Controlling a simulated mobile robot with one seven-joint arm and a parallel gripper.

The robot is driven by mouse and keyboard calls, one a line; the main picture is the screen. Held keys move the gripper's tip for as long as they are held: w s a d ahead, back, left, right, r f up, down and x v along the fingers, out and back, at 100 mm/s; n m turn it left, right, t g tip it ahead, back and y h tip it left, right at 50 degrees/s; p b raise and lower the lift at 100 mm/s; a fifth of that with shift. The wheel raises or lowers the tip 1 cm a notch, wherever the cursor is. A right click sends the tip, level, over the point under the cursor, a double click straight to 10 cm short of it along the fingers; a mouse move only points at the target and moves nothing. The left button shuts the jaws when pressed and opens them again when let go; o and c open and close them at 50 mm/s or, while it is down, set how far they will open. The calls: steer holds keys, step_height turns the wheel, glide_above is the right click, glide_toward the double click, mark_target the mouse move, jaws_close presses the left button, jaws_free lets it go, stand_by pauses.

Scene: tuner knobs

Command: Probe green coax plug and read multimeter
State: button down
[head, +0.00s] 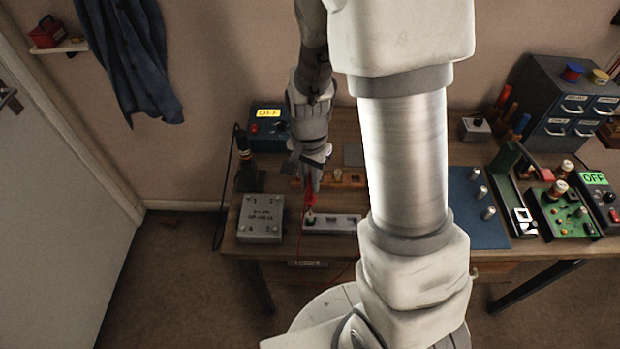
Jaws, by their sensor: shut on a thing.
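My gripper (313,180) points down over the left part of the workbench. It is shut on a slim red probe (310,197). The probe's lower end is at or just above a small pale fitting at the left end of a grey strip (345,224); I cannot tell whether they touch. I cannot make out a green coax plug; my arm hides the middle of the bench. Two boxes have displays reading OFF: a dark one with a green display (594,178) at the right, and a blue one with a yellow display (268,113) at the back left. I cannot tell which is the multimeter.
The workbench (228,226) also holds a grey metal box (262,216), a wooden strip (352,180), a blue mat (464,220) with metal posts, a green circuit board (566,212) and a drawer cabinet (560,100). A thin red lead hangs near the front edge.

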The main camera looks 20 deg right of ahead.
steer(key=shift+f, duration=0.35)
stand_by(1.0)
steer(key=shift+r, duration=0.15)
steer(key=shift+r+p, duration=1.85)
steer(key=shift+r, duration=0.65)
steer(key=shift+d+f, duration=0.1)
stand_by(1.2)
